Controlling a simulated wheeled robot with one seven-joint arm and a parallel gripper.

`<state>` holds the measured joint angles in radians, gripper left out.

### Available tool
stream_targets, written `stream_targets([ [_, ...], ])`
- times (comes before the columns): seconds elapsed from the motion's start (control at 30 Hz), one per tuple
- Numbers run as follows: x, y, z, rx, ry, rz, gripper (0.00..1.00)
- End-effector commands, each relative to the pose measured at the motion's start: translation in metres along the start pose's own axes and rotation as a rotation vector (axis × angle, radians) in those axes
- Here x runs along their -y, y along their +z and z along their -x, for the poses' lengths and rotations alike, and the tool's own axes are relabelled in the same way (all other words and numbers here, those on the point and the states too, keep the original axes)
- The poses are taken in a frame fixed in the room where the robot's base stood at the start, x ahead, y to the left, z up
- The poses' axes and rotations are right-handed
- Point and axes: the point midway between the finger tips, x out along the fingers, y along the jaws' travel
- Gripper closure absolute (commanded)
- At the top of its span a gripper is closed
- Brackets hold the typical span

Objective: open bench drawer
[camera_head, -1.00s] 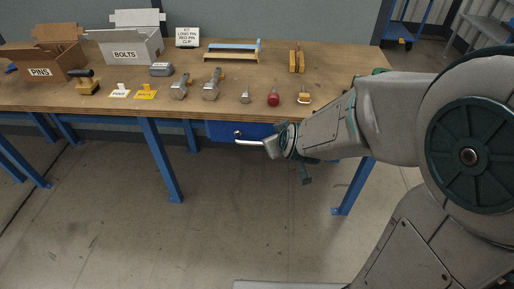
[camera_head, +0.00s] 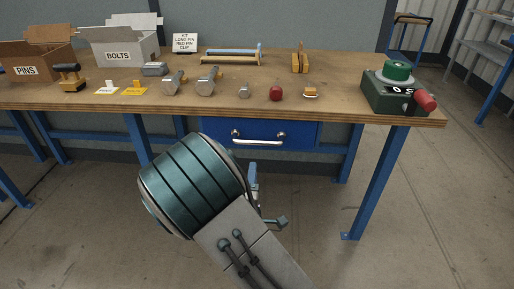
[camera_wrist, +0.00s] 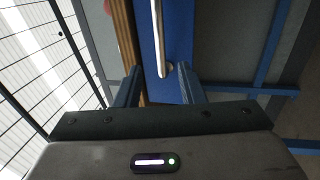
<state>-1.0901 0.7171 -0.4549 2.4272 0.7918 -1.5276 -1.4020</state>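The blue bench drawer (camera_head: 290,134) sits under the front edge of the workbench and looks shut. Its pale bar handle (camera_head: 257,142) runs across the drawer front. In the wrist view the handle (camera_wrist: 157,30) runs up the picture against the blue drawer front (camera_wrist: 180,45). My gripper (camera_wrist: 159,68) is open, its two fingers apart, with the lower end of the handle showing between and beyond them. I cannot tell any contact. In the head view my arm hides most of the gripper, just below the drawer.
The wooden bench top (camera_head: 225,102) holds bolts, a red knob (camera_head: 276,94), a green-topped device (camera_head: 396,82) and boxes marked PINS (camera_head: 35,62) and BOLTS (camera_head: 125,48). Blue bench legs (camera_head: 378,185) stand either side. The floor in front is clear.

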Motion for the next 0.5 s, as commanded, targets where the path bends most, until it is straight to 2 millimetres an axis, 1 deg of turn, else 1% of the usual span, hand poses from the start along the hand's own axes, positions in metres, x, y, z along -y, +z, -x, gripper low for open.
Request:
stream_targets([
  [0.17,-0.001,0.001,-0.034,0.004,0.003,-0.004,0.64],
  [0.3,-0.001,0.001,-0.065,0.003,0.002,-0.006,0.64],
  [0.5,0.0,0.001,-0.102,0.002,0.0,-0.004,0.64],
])
